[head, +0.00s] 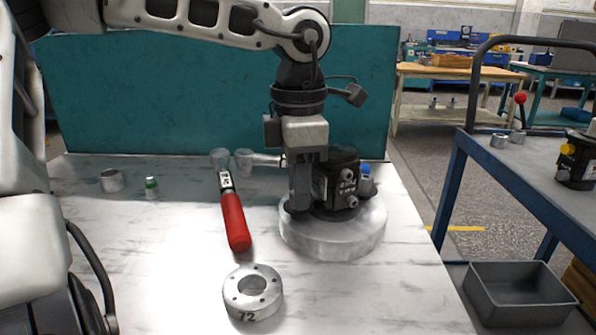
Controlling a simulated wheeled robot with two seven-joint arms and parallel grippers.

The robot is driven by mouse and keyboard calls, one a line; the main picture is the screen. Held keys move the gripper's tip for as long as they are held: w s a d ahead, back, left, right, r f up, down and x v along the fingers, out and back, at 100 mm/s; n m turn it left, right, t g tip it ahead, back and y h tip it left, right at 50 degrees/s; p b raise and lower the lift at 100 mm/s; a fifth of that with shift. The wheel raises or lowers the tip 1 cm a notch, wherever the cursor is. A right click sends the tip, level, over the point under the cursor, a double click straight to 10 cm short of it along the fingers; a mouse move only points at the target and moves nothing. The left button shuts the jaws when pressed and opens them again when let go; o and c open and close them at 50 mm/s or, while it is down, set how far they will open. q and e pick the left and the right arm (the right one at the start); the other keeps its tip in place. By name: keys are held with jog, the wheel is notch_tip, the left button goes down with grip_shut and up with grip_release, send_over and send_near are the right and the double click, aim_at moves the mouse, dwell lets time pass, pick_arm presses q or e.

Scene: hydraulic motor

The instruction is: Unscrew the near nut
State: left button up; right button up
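A black hydraulic motor (342,181) stands on a round pale metal base (335,238) on the white table. Small silver round fittings (350,201) show on its facing side; I cannot tell which part is the near nut, and it may be hidden behind my gripper. My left gripper (300,205) points down from above, right at the motor's left side. Its dark finger covers that side of the motor. Whether the fingers are apart or closed on something is hidden. My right gripper is not in view.
A red-handled tool (235,222) lies left of the base. A metal ring marked 72 (252,292) lies in front. Small cups, a cylinder (111,181) and a green-banded piece (152,188) stand at the back left. A teal panel (150,95) closes the rear.

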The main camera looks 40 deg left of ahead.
pick_arm(q)
jog(key=shift+m, duration=1)
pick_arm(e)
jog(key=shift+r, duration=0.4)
pick_arm(q)
jog(key=shift+r, duration=0.15)
grip_shut()
jog(key=shift+n+b, duration=0.35)
jog(key=shift+n, duration=0.55)
jog(key=n+b, duration=0.1)
jog(key=n, duration=0.1)
jog(key=shift+n, duration=1)
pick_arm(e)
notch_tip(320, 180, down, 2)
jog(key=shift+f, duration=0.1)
